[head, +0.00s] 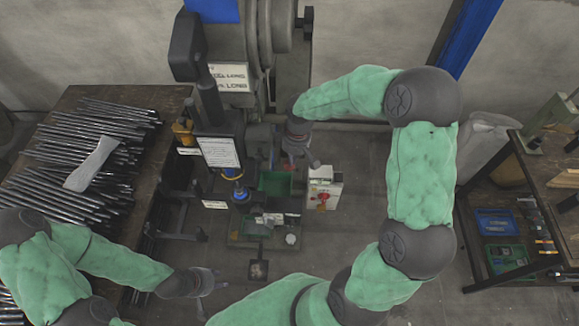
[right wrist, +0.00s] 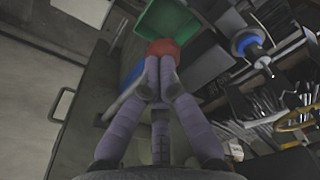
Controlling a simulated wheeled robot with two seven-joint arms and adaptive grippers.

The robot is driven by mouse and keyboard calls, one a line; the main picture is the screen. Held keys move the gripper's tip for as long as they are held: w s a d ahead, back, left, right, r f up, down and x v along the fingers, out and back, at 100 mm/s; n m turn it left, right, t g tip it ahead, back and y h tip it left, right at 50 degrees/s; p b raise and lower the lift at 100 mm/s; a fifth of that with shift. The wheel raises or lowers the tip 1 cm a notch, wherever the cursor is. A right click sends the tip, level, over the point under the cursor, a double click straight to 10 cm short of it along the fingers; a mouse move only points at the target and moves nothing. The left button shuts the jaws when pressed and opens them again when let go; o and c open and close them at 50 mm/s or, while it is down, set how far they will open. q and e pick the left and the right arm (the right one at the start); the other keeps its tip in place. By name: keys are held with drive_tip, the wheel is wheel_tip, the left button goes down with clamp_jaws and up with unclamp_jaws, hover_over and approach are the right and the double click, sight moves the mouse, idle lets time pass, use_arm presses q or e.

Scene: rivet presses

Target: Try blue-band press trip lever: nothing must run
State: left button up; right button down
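The press (head: 265,50) stands at the back centre. Blue bands show on its lower parts (head: 233,173), and a blue-banded cylinder shows in the right wrist view (right wrist: 250,46). A red knob (right wrist: 163,48), likely the trip lever's, lies just beyond my right fingertips; a bit of red also shows in the head view (head: 287,163). My right gripper (right wrist: 160,78) has its fingertips together at the knob; whether they touch it is unclear. It reaches down beside the press in the head view (head: 298,145). My left gripper (head: 208,285) is open and empty, low at left.
A white control box (head: 324,190) with red buttons stands right of the press. A green bin (head: 275,183) sits below the press. A left bench (head: 165,100) holds many metal rods and a pale tool. A shelved bench (head: 475,215) stands at right.

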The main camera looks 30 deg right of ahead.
sight(294, 166)
drive_tip(key=shift+f, duration=0.2)
drive_tip(key=shift+f+b, duration=1.6)
drive_tip(key=shift+f, duration=0.65)
drive_tip(key=shift+s+r, duration=0.1)
drive_tip(key=shift+s+d+r, duration=0.15)
drive_tip(key=shift+s+d, duration=0.05)
drive_tip(key=shift+s, duration=0.05)
drive_tip(key=shift+s+d+r+p, duration=0.3)
drive_tip(key=shift+s+d+p, duration=0.35)
drive_tip(key=shift+s, duration=0.2)
